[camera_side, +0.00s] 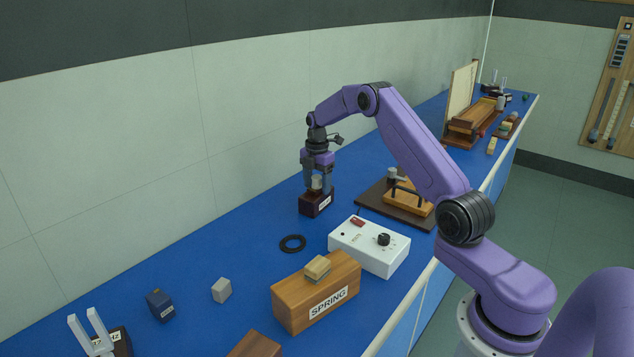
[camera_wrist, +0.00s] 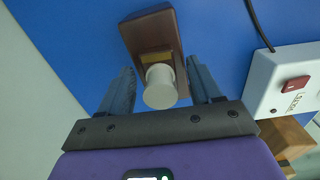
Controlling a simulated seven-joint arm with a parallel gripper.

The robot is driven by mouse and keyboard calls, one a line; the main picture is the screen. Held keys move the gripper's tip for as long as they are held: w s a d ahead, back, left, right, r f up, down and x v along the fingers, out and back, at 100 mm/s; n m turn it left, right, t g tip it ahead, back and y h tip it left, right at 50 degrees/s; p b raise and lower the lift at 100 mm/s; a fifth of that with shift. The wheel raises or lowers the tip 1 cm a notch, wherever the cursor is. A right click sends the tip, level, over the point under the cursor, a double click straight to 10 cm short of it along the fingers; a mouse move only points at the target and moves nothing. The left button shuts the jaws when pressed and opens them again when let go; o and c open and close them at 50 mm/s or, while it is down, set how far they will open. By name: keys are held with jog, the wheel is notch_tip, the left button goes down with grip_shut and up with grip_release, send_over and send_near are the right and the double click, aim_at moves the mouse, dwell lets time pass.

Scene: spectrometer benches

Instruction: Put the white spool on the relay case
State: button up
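The white spool (camera_side: 317,183) is a small pale cylinder. It appears to stand upright on top of a dark red-brown box (camera_side: 316,204), which looks like the relay case, though its white label is too small to read. My gripper (camera_side: 317,188) points down over the box, one finger on each side of the spool. In the wrist view the spool (camera_wrist: 160,88) sits between the fingers of my gripper (camera_wrist: 160,72), with a visible gap on both sides. The brown case (camera_wrist: 152,32) shows a brass-coloured plate near the spool's foot.
A white control box (camera_side: 369,246) with a red switch and black knob stands nearby. A wooden-topped instrument (camera_side: 408,200) stands to the right.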

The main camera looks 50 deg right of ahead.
aim_at(317, 176)
notch_tip(317, 176, up, 12)
jog(key=s+a+r+m, duration=0.1)
jog(key=a+r, duration=0.1)
jog(key=a, duration=0.5)
jog(key=s+a+r, duration=0.1)
jog(key=s+a, duration=0.1)
jog(key=a, duration=0.5)
jog(key=s+a+r+m, duration=0.1)
jog(key=s+a+r, duration=0.1)
jog(key=s+a, duration=0.95)
jog(key=s+a+m, duration=0.2)
jog(key=s+a, duration=0.4)
jog(key=s, duration=0.6)
jog(key=s+d+f, duration=0.1)
jog(key=s+f, duration=0.1)
jog(key=s, duration=0.6)
jog(key=s+d+f+m, duration=0.1)
jog(key=s+d+f, duration=0.1)
jog(key=s, duration=0.6)
